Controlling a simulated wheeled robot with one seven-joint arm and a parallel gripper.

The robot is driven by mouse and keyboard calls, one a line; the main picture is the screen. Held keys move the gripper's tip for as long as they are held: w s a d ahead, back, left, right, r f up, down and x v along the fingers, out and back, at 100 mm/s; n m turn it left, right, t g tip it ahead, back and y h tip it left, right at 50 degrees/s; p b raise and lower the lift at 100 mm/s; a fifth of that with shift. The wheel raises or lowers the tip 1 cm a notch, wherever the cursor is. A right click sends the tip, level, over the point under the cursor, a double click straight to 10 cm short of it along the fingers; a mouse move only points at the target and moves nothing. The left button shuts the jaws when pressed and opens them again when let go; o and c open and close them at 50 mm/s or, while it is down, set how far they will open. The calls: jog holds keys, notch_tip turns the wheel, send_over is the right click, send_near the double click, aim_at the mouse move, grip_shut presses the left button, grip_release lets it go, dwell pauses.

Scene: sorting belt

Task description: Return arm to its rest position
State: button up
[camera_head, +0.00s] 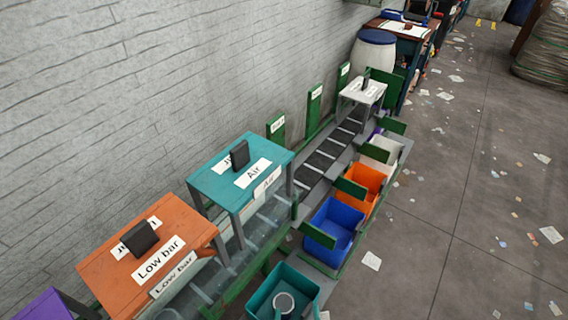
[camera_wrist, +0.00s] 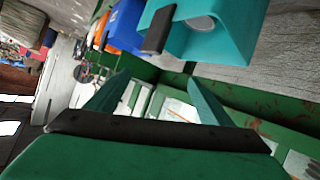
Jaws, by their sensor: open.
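My gripper (camera_wrist: 160,78) shows in the wrist view, its two green fingers spread apart with nothing between them. It is open. Behind the fingers lie green belt framing and pale panels. A teal bin (camera_wrist: 238,42) is beyond the fingers, at the top of the wrist view, with a round grey thing (camera_wrist: 200,23) in it. The same teal bin (camera_head: 262,298) stands at the bottom of the head view, with a round grey-white thing (camera_head: 284,303) in it. My arm and gripper cannot be made out in the head view.
A blue bin (camera_head: 325,232), an orange bin (camera_head: 365,180) and a white bin (camera_head: 380,150) line the belt (camera_head: 322,160). Orange (camera_head: 185,228), teal (camera_head: 220,184) and white (camera_head: 352,93) stands straddle it. A brick wall (camera_head: 130,90) is left; littered open floor (camera_head: 440,200) is right.

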jog(key=s+a+r+m+t, duration=0.1)
jog(key=s+r, duration=0.3)
jog(key=s, duration=0.3)
jog(key=s+a+r+t+y, duration=0.1)
jog(key=s+a+r, duration=0.1)
jog(key=s+r, duration=0.2)
jog(key=shift+s+a+r+m, duration=0.3)
jog(key=shift+s+r+m, duration=0.1)
jog(key=shift+s, duration=1)
